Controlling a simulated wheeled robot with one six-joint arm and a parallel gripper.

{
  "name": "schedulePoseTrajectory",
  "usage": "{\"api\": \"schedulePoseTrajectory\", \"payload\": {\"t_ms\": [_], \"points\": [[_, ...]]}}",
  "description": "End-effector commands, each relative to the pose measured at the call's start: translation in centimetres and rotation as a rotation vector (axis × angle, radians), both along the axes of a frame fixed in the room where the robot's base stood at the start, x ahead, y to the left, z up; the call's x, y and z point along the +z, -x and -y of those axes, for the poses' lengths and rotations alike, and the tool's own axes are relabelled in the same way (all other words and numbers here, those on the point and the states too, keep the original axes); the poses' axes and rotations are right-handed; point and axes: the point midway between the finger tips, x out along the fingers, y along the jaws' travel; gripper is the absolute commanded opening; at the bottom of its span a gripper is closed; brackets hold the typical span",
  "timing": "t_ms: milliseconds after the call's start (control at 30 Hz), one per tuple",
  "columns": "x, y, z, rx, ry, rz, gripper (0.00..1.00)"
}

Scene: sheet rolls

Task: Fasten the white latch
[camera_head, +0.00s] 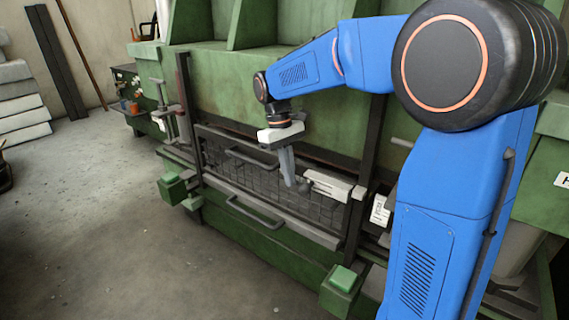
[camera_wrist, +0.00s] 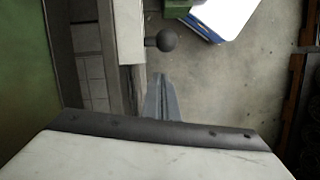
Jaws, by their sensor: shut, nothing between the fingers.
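The white latch (camera_head: 330,185) is a pale bar at the top right of the dark mesh guard (camera_head: 265,182) on the green machine. A dark ball knob (camera_head: 305,187) sits at its left end. In the wrist view the latch (camera_wrist: 130,35) is at the top, with the ball knob (camera_wrist: 166,40) sticking out to its right. My gripper (camera_head: 291,182) points down just left of the knob, its fingers shut and empty. In the wrist view the closed fingertips (camera_wrist: 159,78) are below the knob, with a small gap in the picture. I cannot tell if they touch it.
A white label plate (camera_head: 380,210) is right of the guard. Handles (camera_head: 255,210) stick out from the guard's front. Green boxes (camera_head: 342,282) stand out low on the machine. Open concrete floor (camera_head: 110,230) lies to the left.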

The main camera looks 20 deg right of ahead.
Motion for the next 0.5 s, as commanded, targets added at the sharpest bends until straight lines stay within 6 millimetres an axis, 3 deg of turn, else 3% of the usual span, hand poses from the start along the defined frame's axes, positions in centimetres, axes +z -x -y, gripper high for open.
{"api": "schedulePoseTrajectory", "payload": {"t_ms": [200,500], "points": [[0.5,1.9,0.9,-0.001,0.0,0.001,0.0],[0.7,2.5,1.1,0.0,0.0,0.001,0.0]]}}
